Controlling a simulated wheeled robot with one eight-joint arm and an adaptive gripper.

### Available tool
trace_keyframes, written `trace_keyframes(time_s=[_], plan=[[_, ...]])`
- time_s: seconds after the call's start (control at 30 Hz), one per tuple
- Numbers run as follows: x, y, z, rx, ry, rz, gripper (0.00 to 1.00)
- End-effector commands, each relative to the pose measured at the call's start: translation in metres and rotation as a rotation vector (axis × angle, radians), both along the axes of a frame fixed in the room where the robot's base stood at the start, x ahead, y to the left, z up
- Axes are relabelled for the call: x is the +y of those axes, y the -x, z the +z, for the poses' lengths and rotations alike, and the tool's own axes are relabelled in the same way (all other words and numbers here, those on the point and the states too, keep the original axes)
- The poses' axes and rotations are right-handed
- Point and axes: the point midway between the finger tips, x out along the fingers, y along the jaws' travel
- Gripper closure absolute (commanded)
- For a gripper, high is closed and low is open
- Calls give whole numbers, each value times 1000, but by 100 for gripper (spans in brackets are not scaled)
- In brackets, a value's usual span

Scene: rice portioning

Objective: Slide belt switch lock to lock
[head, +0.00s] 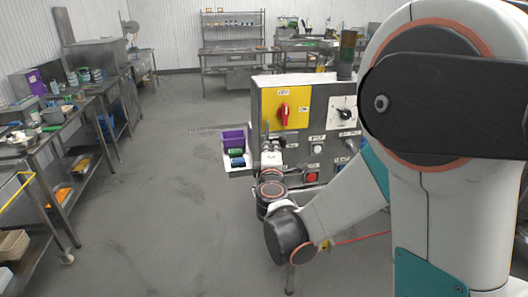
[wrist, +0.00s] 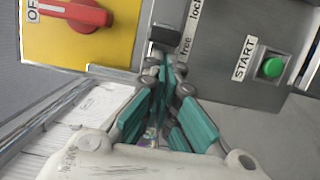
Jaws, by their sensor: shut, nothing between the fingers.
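In the wrist view, a small black slider block (wrist: 164,36) sits on the grey panel face. It is beside the word "free" (wrist: 187,38); the word "lock" (wrist: 196,10) is further toward the top edge. My gripper (wrist: 165,68) has its teal fingers together, with nothing between them. The fingertips are just below the block in the picture; I cannot tell whether they touch it. In the head view my gripper (head: 268,135) is in front of the control cabinet (head: 260,100), and the slider cannot be made out there.
A red rotary switch (head: 283,113) on a yellow plate is close by, marked OFF in the wrist view. A green START button (wrist: 272,67) is at right there. Steel benches line the left wall; the floor between is clear.

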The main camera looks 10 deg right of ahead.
Motion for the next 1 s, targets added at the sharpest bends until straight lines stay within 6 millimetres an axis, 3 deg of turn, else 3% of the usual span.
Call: trace_keyframes(time_s=[0.37, 0.7, 1.0], plan=[[-2, 0, 0, 0, 0, 0, 100], [-41, 1, 0, 0, 0, -3, 100], [-43, 1, 0, 0, 0, -1, 100]])
